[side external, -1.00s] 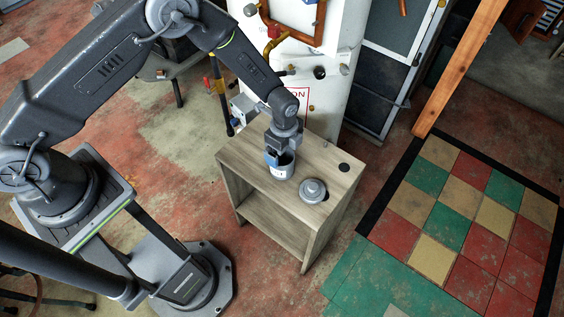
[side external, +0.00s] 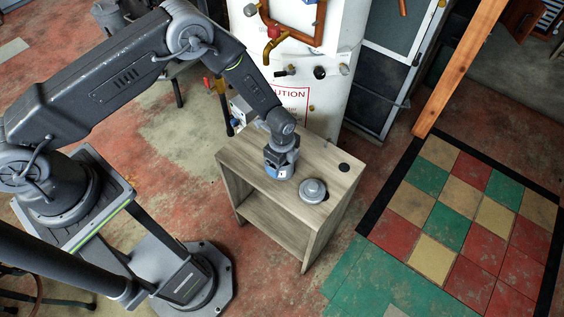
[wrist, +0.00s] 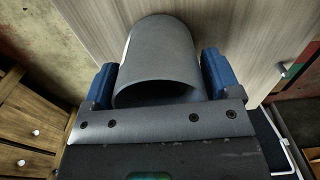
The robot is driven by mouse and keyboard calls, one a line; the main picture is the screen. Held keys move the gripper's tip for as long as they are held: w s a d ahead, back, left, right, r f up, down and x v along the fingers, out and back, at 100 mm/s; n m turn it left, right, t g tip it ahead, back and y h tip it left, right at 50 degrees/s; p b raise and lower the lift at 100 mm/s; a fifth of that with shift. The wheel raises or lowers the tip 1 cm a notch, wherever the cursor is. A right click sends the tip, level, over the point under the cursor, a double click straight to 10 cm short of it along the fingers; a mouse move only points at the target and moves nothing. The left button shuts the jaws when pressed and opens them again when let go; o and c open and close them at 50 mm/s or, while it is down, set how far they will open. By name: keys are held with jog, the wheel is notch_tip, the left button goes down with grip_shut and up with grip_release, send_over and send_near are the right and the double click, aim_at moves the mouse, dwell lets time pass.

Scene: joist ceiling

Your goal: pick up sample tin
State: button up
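The sample tin (side external: 288,174), a grey cylinder, stands on the wooden cabinet top (side external: 327,160). In the wrist view the tin (wrist: 158,62) shows its open, dark mouth facing my palm. My gripper (side external: 279,168) is lowered over the tin from above. In the wrist view my gripper (wrist: 160,76) has a blue finger on either side of the tin, spread wide and very close to its wall. Firm contact is not evident. The fingers hide part of the tin in the side view.
A round grey lid-like piece (side external: 313,190) with a knob lies right of the tin on the same top.

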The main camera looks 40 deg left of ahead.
jog(key=c, duration=0.7)
jog(key=shift+r, duration=0.15)
